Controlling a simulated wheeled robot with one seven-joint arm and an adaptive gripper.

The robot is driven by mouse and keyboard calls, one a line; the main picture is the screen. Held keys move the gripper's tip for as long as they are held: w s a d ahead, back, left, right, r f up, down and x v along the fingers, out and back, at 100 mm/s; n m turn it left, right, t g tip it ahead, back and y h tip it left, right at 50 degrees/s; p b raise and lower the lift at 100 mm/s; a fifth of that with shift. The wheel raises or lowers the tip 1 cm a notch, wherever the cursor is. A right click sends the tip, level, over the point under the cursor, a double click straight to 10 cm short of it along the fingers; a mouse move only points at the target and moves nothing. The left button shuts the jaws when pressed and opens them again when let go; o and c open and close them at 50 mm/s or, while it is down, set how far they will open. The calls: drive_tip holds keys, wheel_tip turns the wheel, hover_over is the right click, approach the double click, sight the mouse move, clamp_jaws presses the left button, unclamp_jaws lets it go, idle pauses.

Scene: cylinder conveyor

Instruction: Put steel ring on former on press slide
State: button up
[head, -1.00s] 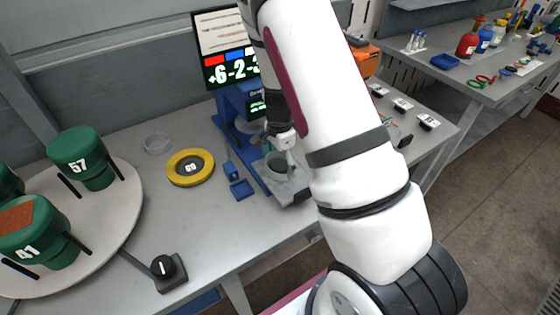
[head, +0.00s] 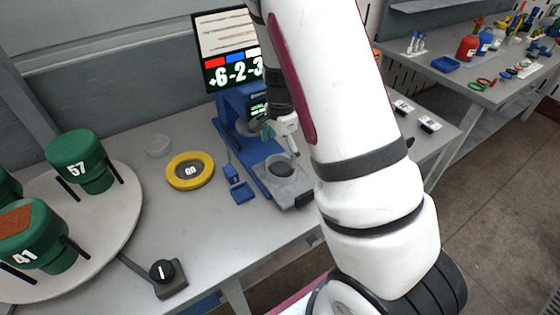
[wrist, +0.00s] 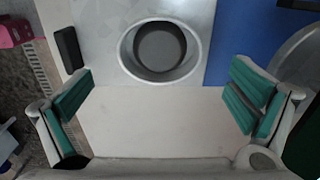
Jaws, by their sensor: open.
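A light grey steel ring (wrist: 126,50) lies around a dark round former (wrist: 160,46) on the metal plate of the press slide (wrist: 200,15). In the wrist view the dark round top sits inside the ring, with a gap visible on the near side. I cannot tell how low the ring sits. In the head view the ring (head: 306,181) shows at the front of the blue press (head: 268,178), partly behind my arm. My gripper (wrist: 160,97) is open and empty, its teal pads wide apart on the near side of the ring. My arm hides part of the press.
Green canisters (head: 80,160) stand on a round turntable (head: 125,215).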

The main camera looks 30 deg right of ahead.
wheel_tip(320, 180, up, 6)
wheel_tip(320, 180, up, 15)
drive_tip(key=n+t+y, duration=0.1)
drive_tip(key=n+t, duration=0.2)
drive_tip(key=n, duration=0.6)
hover_over(280, 168)
drive_tip(key=s+a, duration=0.8)
drive_tip(key=a, duration=0.1)
drive_tip(key=s+a+r+n+t, duration=0.1)
drive_tip(key=s+a+r+n, duration=0.1)
drive_tip(key=s, duration=0.4)
drive_tip(key=s+a+r+n+t+h, duration=0.1)
drive_tip(key=s+r+n, duration=0.3)
drive_tip(key=s+n, duration=0.3)
drive_tip(key=shift+a+r+t, duration=0.3)
drive_tip(key=shift+a+r, duration=0.05)
